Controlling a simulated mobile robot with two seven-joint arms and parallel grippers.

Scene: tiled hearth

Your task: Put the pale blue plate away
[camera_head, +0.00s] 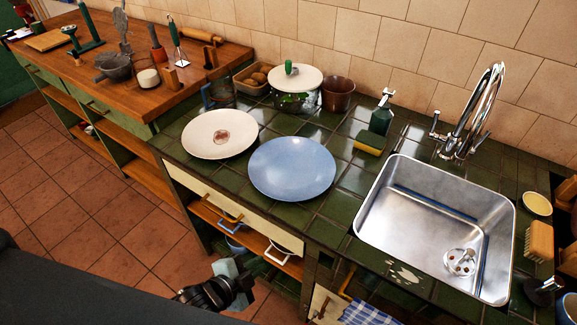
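The pale blue plate (292,168) lies flat on the dark green tiled counter (336,208), close to its front edge and left of the sink. Its whole face is in view and nothing lies on it. My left gripper (238,280) is low in front of the counter, below the plate and apart from it, beside the open shelves. It is small and dark in the picture, and I cannot tell whether its fingers are apart. My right gripper is not in view.
A cream plate (220,134) with a reddish mark sits left of the blue plate. A lidded glass pot (296,85), a brown pot (338,93), a sponge (370,140) and a soap bottle (381,118) stand behind. The steel sink (425,222) is to the right. Shelves (270,252) are below.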

